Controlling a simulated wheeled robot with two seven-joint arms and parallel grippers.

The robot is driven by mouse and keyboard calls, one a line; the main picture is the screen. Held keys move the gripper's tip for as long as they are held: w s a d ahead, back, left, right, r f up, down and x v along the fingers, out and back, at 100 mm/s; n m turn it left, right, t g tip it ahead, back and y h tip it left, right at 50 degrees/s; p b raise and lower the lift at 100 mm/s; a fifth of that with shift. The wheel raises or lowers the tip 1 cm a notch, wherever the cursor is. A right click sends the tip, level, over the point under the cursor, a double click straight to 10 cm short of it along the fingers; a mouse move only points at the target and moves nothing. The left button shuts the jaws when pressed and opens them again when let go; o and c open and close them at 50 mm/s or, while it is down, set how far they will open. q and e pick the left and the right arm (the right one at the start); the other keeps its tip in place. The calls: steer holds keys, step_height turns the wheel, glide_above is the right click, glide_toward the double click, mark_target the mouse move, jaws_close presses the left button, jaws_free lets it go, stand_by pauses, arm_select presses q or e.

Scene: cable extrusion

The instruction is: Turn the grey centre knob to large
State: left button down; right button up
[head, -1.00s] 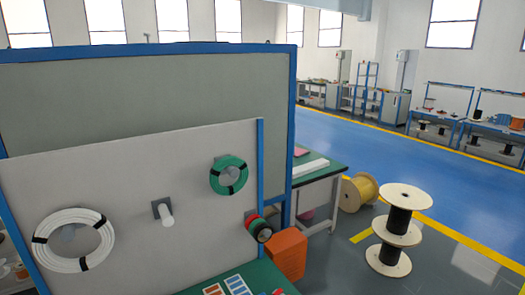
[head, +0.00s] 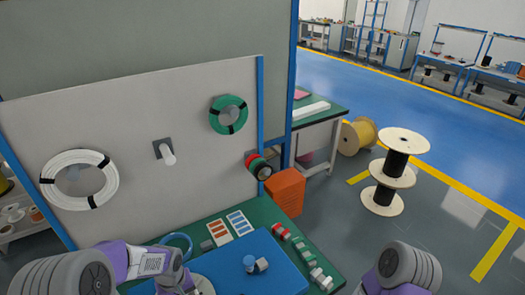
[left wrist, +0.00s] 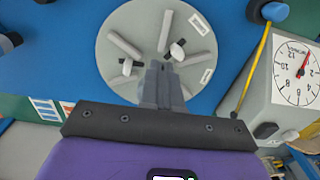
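A round grey disc (left wrist: 120,50) lies on the blue surface in the left wrist view. It carries several light grey bars, two small white pieces with black parts, and white labels too small to read. I cannot tell which part is the centre knob. My left gripper (left wrist: 160,72) is over the lower part of the disc, its narrow fingers together; I see nothing clearly between them, and contact cannot be told. In the head view my left arm (head: 150,262) hides most of the disc (head: 203,284). My right arm (head: 408,265) shows at bottom right, its gripper out of view.
A grey box with a dial (left wrist: 298,72) stands right of the disc, with a yellow cable beside it. A blue mat (head: 255,255) lies on the green bench. Behind stands a panel (head: 120,130) with white (head: 80,180) and green (head: 228,115) cable coils.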

arm_select(q)
steer(key=shift+w+d, duration=0.25)
steer(key=shift+w, duration=0.1)
steer(key=shift+s, duration=0.1)
steer(key=shift+s+d, duration=0.2)
steer(key=shift+s, duration=0.05)
steer(key=shift+r, duration=0.15)
step_height(320, 180, up, 6)
steer(key=p, duration=0.5)
steer(key=shift+s+f, duration=0.1)
steer(key=shift+f, duration=0.1)
